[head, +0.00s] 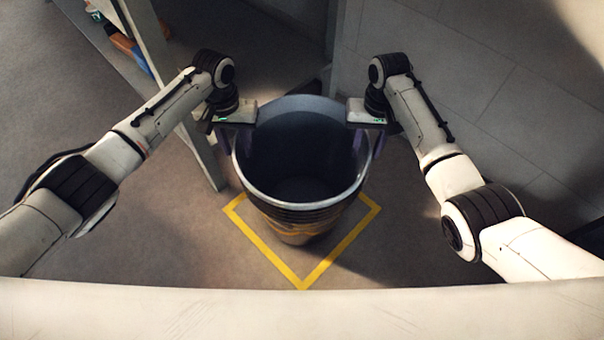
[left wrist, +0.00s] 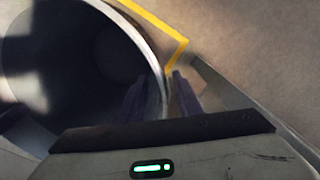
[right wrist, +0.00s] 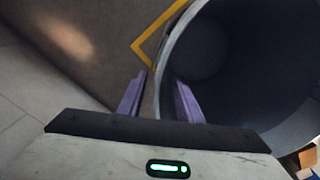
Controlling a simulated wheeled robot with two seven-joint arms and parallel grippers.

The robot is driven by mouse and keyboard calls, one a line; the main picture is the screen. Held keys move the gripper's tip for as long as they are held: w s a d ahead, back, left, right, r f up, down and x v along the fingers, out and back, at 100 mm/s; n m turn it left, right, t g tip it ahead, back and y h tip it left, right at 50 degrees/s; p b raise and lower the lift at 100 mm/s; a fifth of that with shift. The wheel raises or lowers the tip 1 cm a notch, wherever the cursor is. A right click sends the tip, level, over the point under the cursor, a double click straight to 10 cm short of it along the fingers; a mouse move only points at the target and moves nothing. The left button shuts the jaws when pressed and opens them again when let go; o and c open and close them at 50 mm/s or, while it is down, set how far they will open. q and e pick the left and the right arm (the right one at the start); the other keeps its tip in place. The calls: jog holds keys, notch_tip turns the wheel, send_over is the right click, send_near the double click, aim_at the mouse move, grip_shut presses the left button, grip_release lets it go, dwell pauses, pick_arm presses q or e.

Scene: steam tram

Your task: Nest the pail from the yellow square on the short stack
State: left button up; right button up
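A large dark pail (head: 300,200) with a pale rim stands upright, mouth up, over the yellow square (head: 333,264) on the floor. Its inside looks empty. My left gripper (head: 238,138) is at the left of the rim and my right gripper (head: 365,138) at the right. In the left wrist view, the fingers straddle the pail's wall (left wrist: 158,82), one inside and one outside. In the right wrist view, the fingers are apart with the rim (right wrist: 160,75) between them and gaps visible on both sides. I cannot make out a separate short stack.
A pale shelf unit (head: 158,75) with orange and blue items stands at the upper left, its upright close to the pail's left side. A grey panelled wall or floor surface (head: 480,75) lies at the upper right. The floor (head: 150,240) at the lower left is bare.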

pick_arm(q)
grip_shut()
pick_arm(e)
grip_shut()
pick_arm(q)
jog(key=shift+w+r, duration=0.1)
jog(key=shift+r, duration=0.1)
pick_arm(e)
jog(key=shift+w+r, duration=0.1)
jog(key=shift+r, duration=0.15)
